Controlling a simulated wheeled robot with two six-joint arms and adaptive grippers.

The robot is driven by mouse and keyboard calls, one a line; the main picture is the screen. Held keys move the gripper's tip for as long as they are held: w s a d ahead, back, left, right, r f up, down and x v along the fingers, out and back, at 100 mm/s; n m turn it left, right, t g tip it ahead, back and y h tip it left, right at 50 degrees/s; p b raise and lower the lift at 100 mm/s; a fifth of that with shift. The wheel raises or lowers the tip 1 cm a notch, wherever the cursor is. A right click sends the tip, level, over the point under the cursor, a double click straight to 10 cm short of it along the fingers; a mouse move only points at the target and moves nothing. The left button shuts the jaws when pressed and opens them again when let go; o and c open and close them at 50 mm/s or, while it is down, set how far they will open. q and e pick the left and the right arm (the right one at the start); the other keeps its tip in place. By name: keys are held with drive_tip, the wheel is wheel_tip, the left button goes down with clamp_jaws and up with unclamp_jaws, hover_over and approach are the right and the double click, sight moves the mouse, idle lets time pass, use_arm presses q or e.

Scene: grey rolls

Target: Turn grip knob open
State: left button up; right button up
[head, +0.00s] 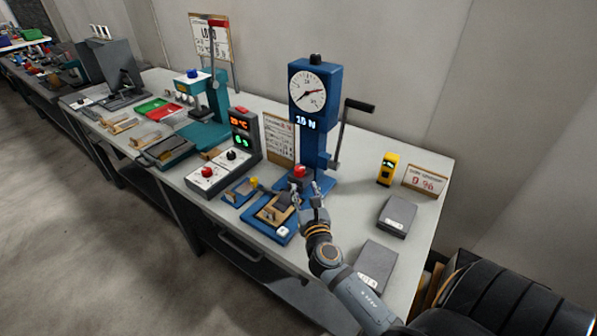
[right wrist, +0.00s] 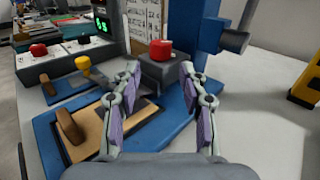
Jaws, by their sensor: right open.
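A red knob (head: 299,171) sits on a small grey block at the foot of the blue test stand (head: 315,110). It also shows in the right wrist view, where the red knob (right wrist: 161,48) is ahead of my fingertips and roughly centred between them. I cannot tell from any label that this is the grip knob. My right gripper (head: 307,191) is open and empty, just on the near side of the grey block (right wrist: 158,72). Its two fingers are spread apart in the right wrist view (right wrist: 160,75), not touching the knob. My left gripper is not in view.
The stand carries a dial, a "10 N" readout and a black-handled crank (head: 347,130). A blue tray (head: 281,238) with a wooden piece lies left of my gripper. Grey boxes (head: 397,215) and a yellow device (head: 387,168) stand right. A control box (head: 210,178) stands left.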

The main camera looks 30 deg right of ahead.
sight(301, 174)
drive_tip(key=x, duration=0.9)
drive_tip(key=shift+w+d, duration=0.1)
drive_tip(key=shift+w, duration=0.15)
drive_tip(key=c, duration=0.9)
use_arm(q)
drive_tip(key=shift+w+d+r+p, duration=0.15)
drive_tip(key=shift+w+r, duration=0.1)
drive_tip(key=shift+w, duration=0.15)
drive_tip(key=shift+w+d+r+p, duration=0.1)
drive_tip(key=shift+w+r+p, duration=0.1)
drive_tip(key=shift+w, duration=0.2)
use_arm(e)
drive_tip(key=shift+d, duration=0.1)
